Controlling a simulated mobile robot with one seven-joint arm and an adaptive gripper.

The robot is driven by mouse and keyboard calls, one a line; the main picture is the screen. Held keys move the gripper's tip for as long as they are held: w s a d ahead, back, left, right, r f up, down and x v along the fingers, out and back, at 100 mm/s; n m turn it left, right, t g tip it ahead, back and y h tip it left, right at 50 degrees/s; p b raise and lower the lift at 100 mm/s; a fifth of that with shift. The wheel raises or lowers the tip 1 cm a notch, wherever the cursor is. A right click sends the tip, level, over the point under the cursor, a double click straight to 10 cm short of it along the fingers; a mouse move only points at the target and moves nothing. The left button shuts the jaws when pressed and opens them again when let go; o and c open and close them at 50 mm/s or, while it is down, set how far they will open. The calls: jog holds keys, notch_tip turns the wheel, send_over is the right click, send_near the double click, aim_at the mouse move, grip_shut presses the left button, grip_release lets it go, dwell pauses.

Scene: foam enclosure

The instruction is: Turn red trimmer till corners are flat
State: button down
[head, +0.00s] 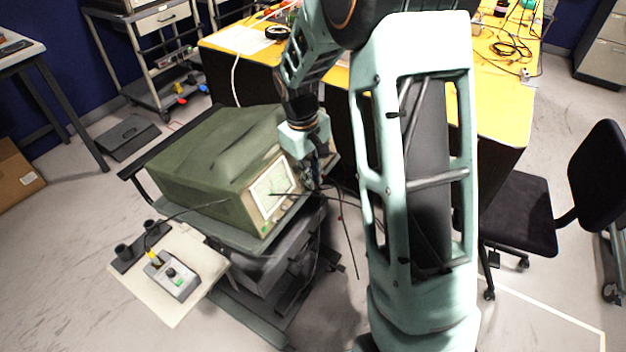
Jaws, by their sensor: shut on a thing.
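A green oscilloscope (215,165) stands on a cart, its lit screen (272,188) facing right. My gripper (318,178) is low in front of the right part of its front panel. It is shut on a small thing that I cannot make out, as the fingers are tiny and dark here. Thin dark leads (345,235) hang below the gripper, with a small reddish spot among them. I cannot tell whether this spot is the red trimmer. The trace on the screen is too small for its corners to be read.
A grey control box (172,276) with a knob and a yellow plug sits on a pale side board (180,312); a black cable runs from it toward the oscilloscope. A yellow-topped bench (500,95) stands behind. A black chair (520,212) is at right.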

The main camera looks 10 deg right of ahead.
jog(key=shift+m, duration=0.6)
jog(key=shift+b, duration=0.3)
jog(key=c, duration=2)
grip_release()
jog(key=shift+c, duration=0.2)
notch_tip(320, 180, up, 12)
jog(key=a, duration=0.2)
jog(key=shift+s, duration=0.25)
jog(key=shift+d, duration=0.1)
